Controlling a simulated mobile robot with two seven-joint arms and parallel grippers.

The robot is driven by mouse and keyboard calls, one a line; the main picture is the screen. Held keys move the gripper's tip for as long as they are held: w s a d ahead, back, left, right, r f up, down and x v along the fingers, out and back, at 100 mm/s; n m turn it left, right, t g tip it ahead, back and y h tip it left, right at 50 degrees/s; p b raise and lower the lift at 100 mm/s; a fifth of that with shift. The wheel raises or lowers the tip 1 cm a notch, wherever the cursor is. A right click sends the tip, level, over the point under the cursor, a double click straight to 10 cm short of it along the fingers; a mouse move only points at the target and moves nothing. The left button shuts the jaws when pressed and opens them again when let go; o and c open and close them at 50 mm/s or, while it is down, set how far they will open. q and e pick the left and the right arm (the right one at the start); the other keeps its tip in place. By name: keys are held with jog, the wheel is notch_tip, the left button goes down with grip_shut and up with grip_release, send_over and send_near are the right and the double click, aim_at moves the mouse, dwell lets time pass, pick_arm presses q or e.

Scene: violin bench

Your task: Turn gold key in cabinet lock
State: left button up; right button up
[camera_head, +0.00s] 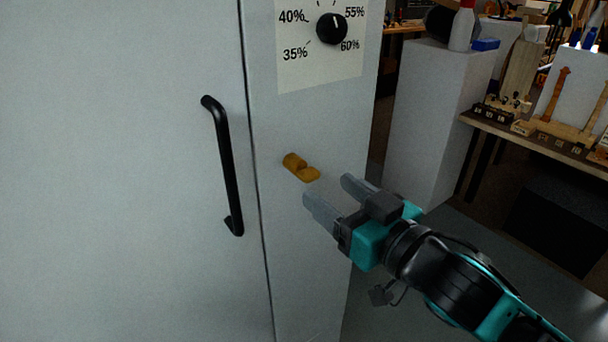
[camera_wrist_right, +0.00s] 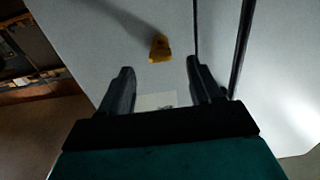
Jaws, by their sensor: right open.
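The gold key (camera_head: 301,168) sticks out of the lock on the grey cabinet (camera_head: 290,270), on the narrow panel right of the door seam. My right gripper (camera_head: 332,188) is open, with its two fingers pointing toward the key from the lower right. It looks apart from the key. In the right wrist view the key (camera_wrist_right: 159,48) shows ahead of the fingertips, between the two open fingers (camera_wrist_right: 160,66), with nothing held. My left gripper is not in view.
A black door handle (camera_head: 226,165) stands left of the key. A black dial (camera_head: 331,28) on a percent-marked plate is above it. To the right are a white pedestal (camera_head: 430,120) and a workbench (camera_head: 540,140) with violin parts. The panel around the key is clear.

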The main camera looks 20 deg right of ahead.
aim_at(304, 171)
jog(key=x, duration=0.8)
jog(key=shift+w+a+p, duration=0.1)
jog(key=shift+w+p, duration=0.15)
jog(key=shift+p, duration=0.1)
jog(key=shift+c, duration=0.3)
